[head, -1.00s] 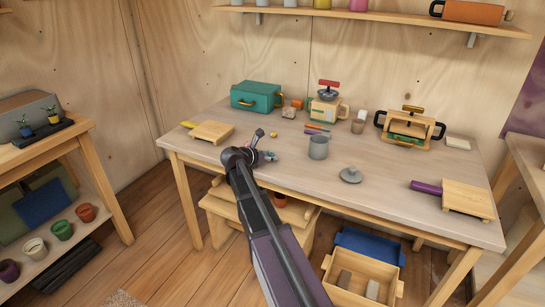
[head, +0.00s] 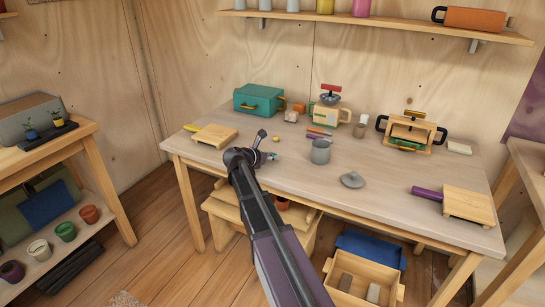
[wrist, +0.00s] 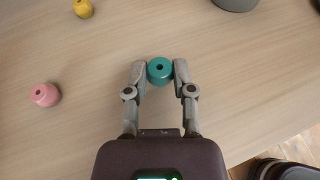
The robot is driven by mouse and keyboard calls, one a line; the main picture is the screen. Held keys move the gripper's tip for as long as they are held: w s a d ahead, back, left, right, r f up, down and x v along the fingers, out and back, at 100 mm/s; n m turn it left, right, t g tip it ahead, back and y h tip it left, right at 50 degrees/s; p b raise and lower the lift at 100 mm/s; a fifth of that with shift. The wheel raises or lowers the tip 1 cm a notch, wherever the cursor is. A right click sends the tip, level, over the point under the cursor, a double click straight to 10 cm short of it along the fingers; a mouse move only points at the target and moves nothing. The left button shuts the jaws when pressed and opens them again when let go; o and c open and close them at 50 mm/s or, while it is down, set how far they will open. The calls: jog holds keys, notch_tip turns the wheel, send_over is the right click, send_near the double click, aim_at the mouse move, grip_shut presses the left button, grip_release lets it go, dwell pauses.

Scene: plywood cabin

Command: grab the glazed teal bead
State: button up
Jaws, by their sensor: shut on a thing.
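The glazed teal bead (wrist: 159,70) is a small round bead with a dark hole on top. In the wrist view it sits between the two fingertips of my gripper (wrist: 160,74), which touch it from both sides. I cannot tell whether the bead is clear of the tabletop. In the head view my gripper (head: 268,156) is low over the front left of the table (head: 400,200), and the bead is too small there to make out surely.
A pink bead (wrist: 45,94) lies left of my gripper, and a yellow bead (wrist: 83,8) lies farther off. A grey mug (head: 320,152) stands to the right, with a grey lid (head: 352,180) in front. A cutting board (head: 213,136) lies to the left.

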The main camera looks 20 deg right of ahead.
notch_tip(320, 180, up, 2)
jog(key=shift+r+p, duration=0.1)
jog(key=shift+p, duration=0.6)
jog(key=s+a+r+p, duration=0.1)
jog(key=s, duration=1.5)
jog(key=shift+a, duration=0.4)
